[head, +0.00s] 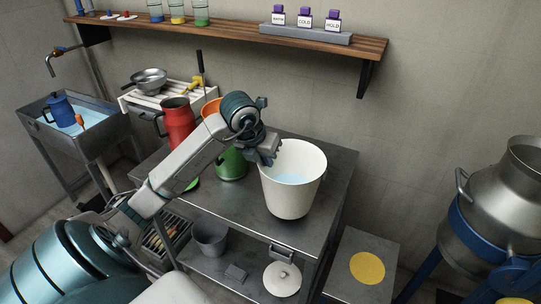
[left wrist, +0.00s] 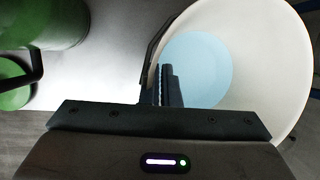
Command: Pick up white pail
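The white pail (head: 292,190) stands upright at the right part of the steel table (head: 338,185), with pale blue liquid inside. I cannot tell whether its base touches the table. My left gripper (head: 266,152) is at the pail's left rim. In the left wrist view, the pail (left wrist: 275,75) fills the right side. The left gripper's fingers (left wrist: 164,85) are close together across its rim, one outside and one inside, closed on the wall. My right gripper is not in view.
A green jug (head: 232,163), a red jug (head: 177,122) and an orange vessel (head: 211,106) stand left of the pail. The lower shelf holds a grey bucket (head: 210,238) and a white lid (head: 282,279). A metal milk can (head: 490,205) is at right. A wall shelf (head: 230,35) runs above.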

